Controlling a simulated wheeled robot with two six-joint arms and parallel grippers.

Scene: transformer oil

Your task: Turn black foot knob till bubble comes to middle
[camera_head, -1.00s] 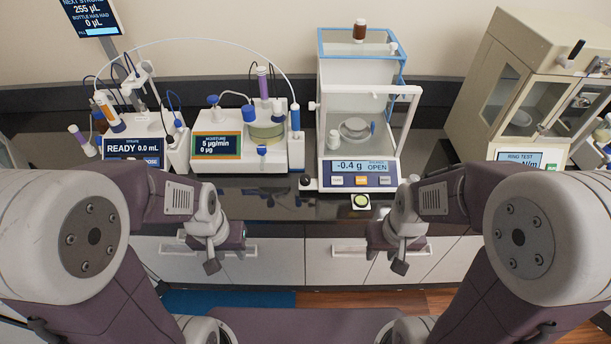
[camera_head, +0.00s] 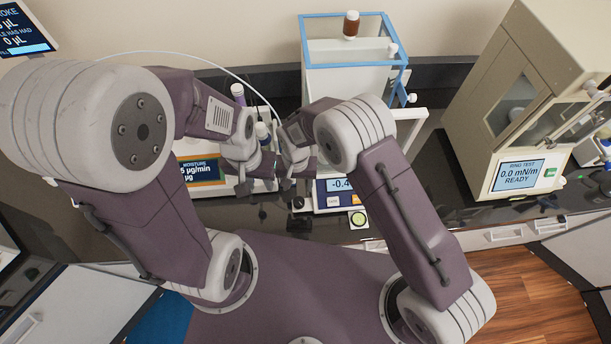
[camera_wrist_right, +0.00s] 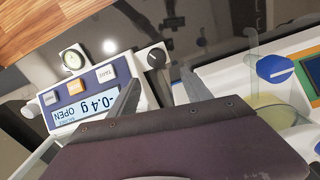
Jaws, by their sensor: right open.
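The black foot knob (camera_head: 298,203) is at the front left corner of the balance (camera_head: 330,204). In the right wrist view the knob (camera_wrist_right: 157,57) lies just beyond the gap between my right gripper's fingers. My right gripper (camera_wrist_right: 160,86) is open and empty, and appears apart from the knob. In the head view the right gripper (camera_head: 286,187) is just left of the knob. The round bubble level (camera_head: 358,218) sits in front of the balance; it also shows in the right wrist view (camera_wrist_right: 73,58), bubble position unclear. My left gripper (camera_head: 243,187) hangs left of the right one; its fingers are unclear.
The moisture instrument (camera_head: 200,170) stands close on the left, partly behind my left arm. The ring test instrument (camera_head: 516,177) stands at right. The dark bench top (camera_head: 420,197) is clear between the balance and that instrument.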

